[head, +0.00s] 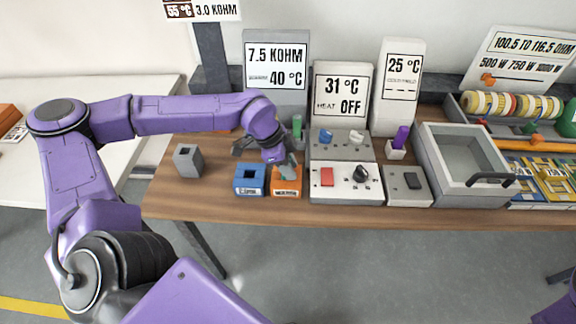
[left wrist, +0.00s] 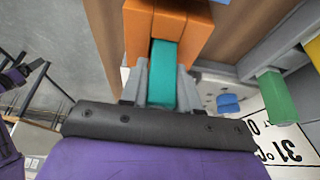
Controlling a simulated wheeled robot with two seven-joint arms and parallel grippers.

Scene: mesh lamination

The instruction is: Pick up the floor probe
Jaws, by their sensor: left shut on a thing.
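My left gripper (head: 287,170) is over the orange holder block (head: 287,188) near the table's front edge. In the left wrist view, its grey fingers (left wrist: 160,85) are closed on a teal probe (left wrist: 162,70). The far end of this probe meets the orange block (left wrist: 168,22); I cannot tell how deep it sits. No label on the probe is readable, so I cannot confirm that it is the floor probe. My right gripper is not in view.
A blue block (head: 249,181) stands just left of the orange one, and a grey block (head: 187,160) farther left. The switch and knob panel (head: 340,190) is close on the right. A green probe (head: 297,125) stands behind. A purple probe (head: 401,138) is farther right.

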